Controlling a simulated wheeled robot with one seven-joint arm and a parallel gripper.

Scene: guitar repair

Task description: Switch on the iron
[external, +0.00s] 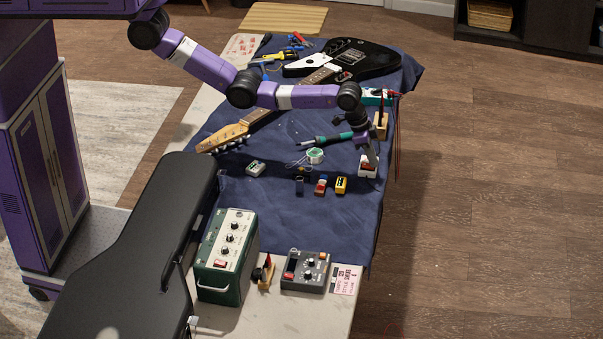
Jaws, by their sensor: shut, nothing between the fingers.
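The soldering iron (335,138) has a teal handle and lies on the blue cloth, left of my wrist. My gripper (373,161) is shut and empty. It points down at a small white box with red on it (366,173), near the right edge of the cloth. The fingertips overlap the top of this box in the picture; I cannot tell whether they touch it. The gripper hides part of the box, and its switch state is too small to read.
A wooden block with dark tools (381,130) and a teal meter (372,97) stand close behind my wrist. The black guitar (350,60) lies at the back, the green amplifier (225,258) in front.

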